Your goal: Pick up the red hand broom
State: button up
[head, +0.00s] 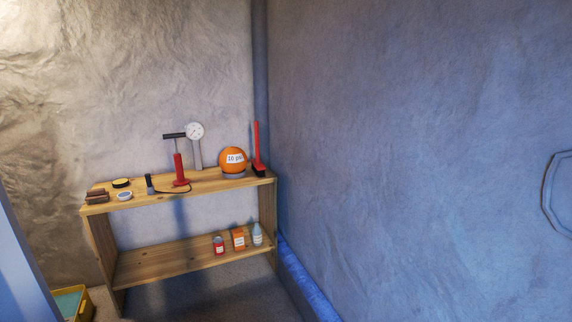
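The red hand broom (257,148) stands upright at the right end of the top shelf of a wooden shelf unit (225,184), in the head view. Its red handle points up and its dark bristle end rests on the shelf. It is close to the right wall. An orange ball (233,161) with a white "10 psi" label sits just left of it. My gripper is not in view.
The top shelf also holds a red hand pump (180,170), a white dial gauge (195,131) and small tins (122,183). Several containers (238,238) stand on the lower shelf. A yellow bin (84,308) is at lower left. A pipe (304,280) runs along the right wall's base.

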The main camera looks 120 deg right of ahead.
aim_at(259, 168)
jog(key=k+j+z, duration=0.1)
jog(key=j+z, duration=0.15)
jog(key=z, duration=0.15)
jog(key=k+j+z, duration=0.1)
jog(key=z, duration=0.3)
jog(key=k+j+z, duration=0.15)
jog(key=z, duration=0.25)
jog(key=k+l+z, duration=0.15)
jog(key=l+z, duration=0.8)
jog(key=l, duration=0.2)
jog(key=i+l+z, duration=0.1)
jog(key=l+z, duration=0.2)
jog(key=l, duration=0.2)
jog(key=i+j+z, duration=0.1)
jog(key=z, duration=0.35)
jog(key=j+z, duration=0.6)
jog(key=z, duration=0.3)
jog(key=j+z, duration=0.25)
jog(key=z, duration=0.2)
jog(key=i+l, duration=0.15)
jog(key=l, duration=0.2)
jog(key=i+j, duration=0.1)
jog(key=i, duration=0.2)
